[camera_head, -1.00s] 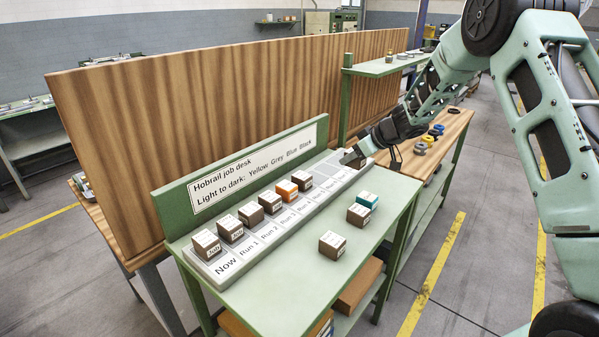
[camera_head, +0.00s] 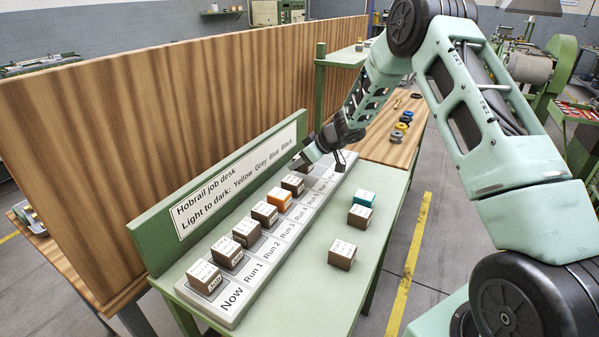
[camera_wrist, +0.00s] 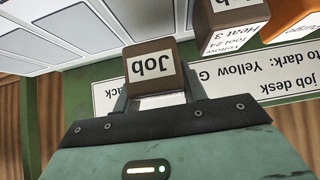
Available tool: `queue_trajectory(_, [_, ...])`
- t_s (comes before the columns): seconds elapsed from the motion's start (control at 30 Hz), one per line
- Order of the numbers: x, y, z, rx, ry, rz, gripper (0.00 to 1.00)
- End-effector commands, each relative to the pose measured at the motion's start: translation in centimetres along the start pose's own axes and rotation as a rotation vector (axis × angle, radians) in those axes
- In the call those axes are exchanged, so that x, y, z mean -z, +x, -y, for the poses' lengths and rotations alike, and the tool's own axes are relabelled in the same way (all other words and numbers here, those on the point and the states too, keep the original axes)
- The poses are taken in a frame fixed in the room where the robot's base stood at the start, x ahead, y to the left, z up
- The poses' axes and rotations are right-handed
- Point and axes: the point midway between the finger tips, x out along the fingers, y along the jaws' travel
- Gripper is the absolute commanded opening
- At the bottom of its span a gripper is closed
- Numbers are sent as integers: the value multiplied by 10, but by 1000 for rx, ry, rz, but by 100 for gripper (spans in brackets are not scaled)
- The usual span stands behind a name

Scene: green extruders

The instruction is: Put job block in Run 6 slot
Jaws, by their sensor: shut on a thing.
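My gripper (camera_head: 322,148) is shut on a brown job block (camera_head: 302,163) with a white label. In the wrist view the held block (camera_wrist: 152,70) shows the word "Job" upside down between the fingers. The white slot rail (camera_head: 219,311) runs along the desk, labelled Now, Run 1 and on. Blocks stand in the slots from Now through Run 5, the one at Run 4 orange (camera_head: 279,199). The held block is at or just above the Run 6 place, beyond the Run 5 block (camera_head: 292,184). I cannot tell whether it touches the rail.
Two loose brown blocks (camera_head: 342,254) (camera_head: 359,216) and a teal-sided block (camera_head: 364,198) stand on the green desk (camera_head: 300,300) right of the rail. The sign board (camera_head: 235,180) rises close behind the rail. Further slots beyond the gripper look empty in the wrist view (camera_wrist: 50,40).

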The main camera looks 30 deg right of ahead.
Motion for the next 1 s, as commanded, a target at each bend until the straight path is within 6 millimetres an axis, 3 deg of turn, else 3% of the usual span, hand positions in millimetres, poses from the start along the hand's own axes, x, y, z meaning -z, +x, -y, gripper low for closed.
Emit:
queue_trajectory(0.23, [-23, 23, 0, 1, 2, 1, 18])
queue_trajectory(0.67, [-28, 28, 0, 0, -1, 0, 18])
queue_trajectory(0.7, [-28, 28, 0, 0, -1, 0, 47])
queue_trajectory(0.73, [-28, 28, 0, 0, -1, 0, 51])
queue_trajectory(1.0, [-28, 27, 0, 0, -1, 0, 51])
